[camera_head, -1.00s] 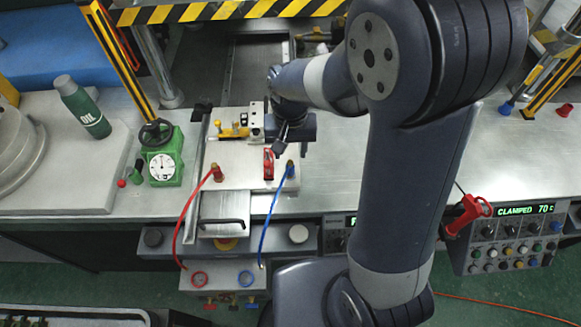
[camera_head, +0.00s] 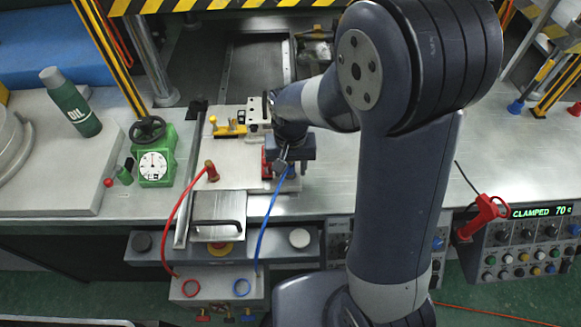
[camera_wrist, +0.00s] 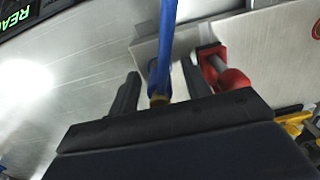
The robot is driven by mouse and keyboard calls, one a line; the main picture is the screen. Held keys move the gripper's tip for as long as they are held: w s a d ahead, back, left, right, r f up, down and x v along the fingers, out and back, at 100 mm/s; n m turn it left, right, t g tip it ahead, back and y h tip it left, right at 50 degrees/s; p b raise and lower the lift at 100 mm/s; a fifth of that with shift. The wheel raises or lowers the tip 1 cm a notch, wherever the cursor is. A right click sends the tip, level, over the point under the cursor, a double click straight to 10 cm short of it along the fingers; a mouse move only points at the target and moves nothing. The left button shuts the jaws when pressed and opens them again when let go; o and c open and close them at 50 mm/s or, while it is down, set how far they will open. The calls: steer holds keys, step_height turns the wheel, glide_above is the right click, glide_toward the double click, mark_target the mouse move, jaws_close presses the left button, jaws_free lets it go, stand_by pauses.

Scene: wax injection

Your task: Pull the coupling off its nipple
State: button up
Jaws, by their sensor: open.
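The blue hose (camera_head: 268,215) rises from the front and ends under my gripper (camera_head: 285,166), which hides its coupling in the head view. In the wrist view the blue hose (camera_wrist: 167,45) runs down between the two dark fingers of my open gripper (camera_wrist: 160,82). The brass coupling (camera_wrist: 159,98) shows at the hose's end, between the fingers with space on both sides. The nipple beneath is hidden. A second coupling (camera_head: 211,171), with the red hose (camera_head: 178,214), stands on the plate to the left.
A red clamp (camera_wrist: 228,80) is close beside the right finger in the wrist view. A yellow-handled clamp (camera_head: 230,128) sits behind on the plate. A green gauge block (camera_head: 154,163) and an oil bottle (camera_head: 70,104) stand left. The bench right of my arm is mostly clear.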

steer(key=shift+c, duration=0.3)
stand_by(0.5)
jaws_close()
stand_by(0.3)
steer(key=shift+r, duration=0.1)
steer(key=shift+r+p, duration=2.35)
steer(key=shift+r, duration=0.6)
